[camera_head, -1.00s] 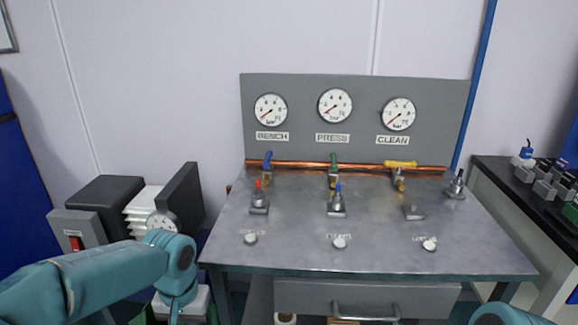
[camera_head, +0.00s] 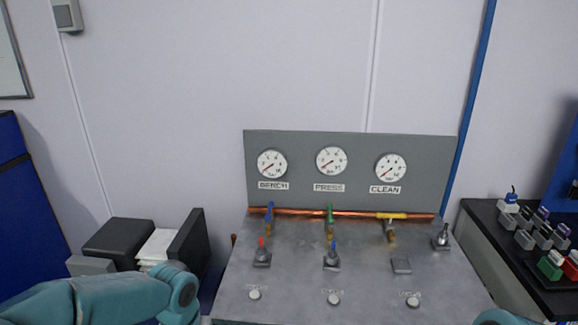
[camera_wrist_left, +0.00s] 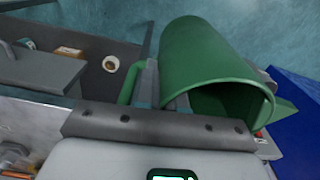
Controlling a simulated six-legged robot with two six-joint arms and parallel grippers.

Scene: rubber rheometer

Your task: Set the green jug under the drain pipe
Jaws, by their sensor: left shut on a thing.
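The green jug (camera_wrist_left: 210,60) is in the left wrist view, tilted, with its dark open mouth facing the lower right. My left gripper (camera_wrist_left: 160,90) is shut on the jug at its handle side; the exact contact is partly hidden. In the head view my left arm reaches in at the lower left, and its gripper and the jug are below the picture. Only a bit of my right arm shows at the lower right edge; its gripper is out of view. I cannot make out a drain pipe in either current view.
A metal bench (camera_head: 300,285) carries three gauges, a copper pipe (camera_head: 350,214) and several valves. A dark bench (camera_head: 535,290) with small blocks stands right. Dark boxes (camera_head: 118,238) stand left.

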